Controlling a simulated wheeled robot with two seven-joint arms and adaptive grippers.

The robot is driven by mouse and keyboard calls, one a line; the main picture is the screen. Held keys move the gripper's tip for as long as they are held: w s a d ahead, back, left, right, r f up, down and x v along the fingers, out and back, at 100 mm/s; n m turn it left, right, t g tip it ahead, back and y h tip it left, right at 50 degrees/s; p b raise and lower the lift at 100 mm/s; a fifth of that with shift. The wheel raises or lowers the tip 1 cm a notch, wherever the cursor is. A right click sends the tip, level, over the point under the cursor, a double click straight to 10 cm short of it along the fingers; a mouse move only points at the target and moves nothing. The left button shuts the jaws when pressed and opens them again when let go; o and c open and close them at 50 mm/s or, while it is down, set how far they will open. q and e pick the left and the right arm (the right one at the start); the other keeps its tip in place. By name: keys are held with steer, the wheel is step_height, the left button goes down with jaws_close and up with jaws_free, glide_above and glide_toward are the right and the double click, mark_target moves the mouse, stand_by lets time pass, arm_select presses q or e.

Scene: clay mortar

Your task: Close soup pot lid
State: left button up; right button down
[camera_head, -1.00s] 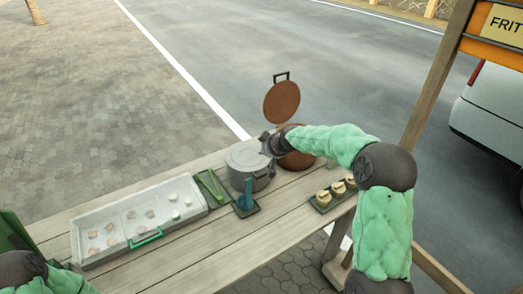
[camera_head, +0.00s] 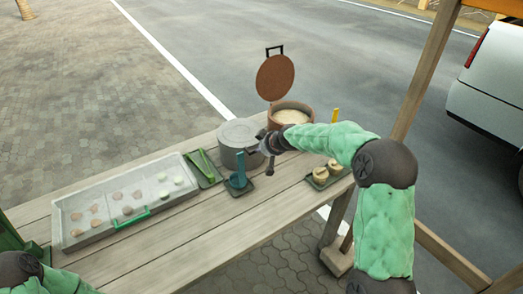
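The brown soup pot (camera_head: 291,122) stands at the table's far edge, with pale contents visible inside. Its round brown lid (camera_head: 275,78) is open and tilted up behind it, with a dark handle (camera_head: 275,50) at its top. My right gripper (camera_head: 261,158) is in front of the pot, near the grey pot and the blue utensil. Its fingers look spread and hold nothing that I can see; it is apart from the lid. My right forearm crosses just in front of the brown pot. Only part of my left arm shows in the lower left corner; its gripper is outside the picture.
A grey lidded pot (camera_head: 238,140) stands left of the brown pot. A blue utensil (camera_head: 238,173) rests on a small dark tray. Green tongs (camera_head: 205,165), a large food tray (camera_head: 75,236) and small cup-like items (camera_head: 321,174) are on the table. The front tabletop is clear.

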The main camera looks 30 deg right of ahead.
steer(key=shift+s+a+f, duration=0.1)
steer(key=shift+s+f, duration=0.05)
steer(key=shift+f, duration=0.3)
steer(key=shift+s+a+f, duration=0.1)
steer(key=shift+f, duration=0.3)
steer(key=shift+r, duration=0.1)
step_height(320, 180, up, 5)
steer(key=p, duration=0.3)
steer(key=s+d+f+b, duration=0.1)
steer(key=s+f+b, duration=0.1)
steer(key=s, duration=0.7)
steer(key=shift+d+f+b, duration=0.35)
steer(key=shift+f, duration=0.2)
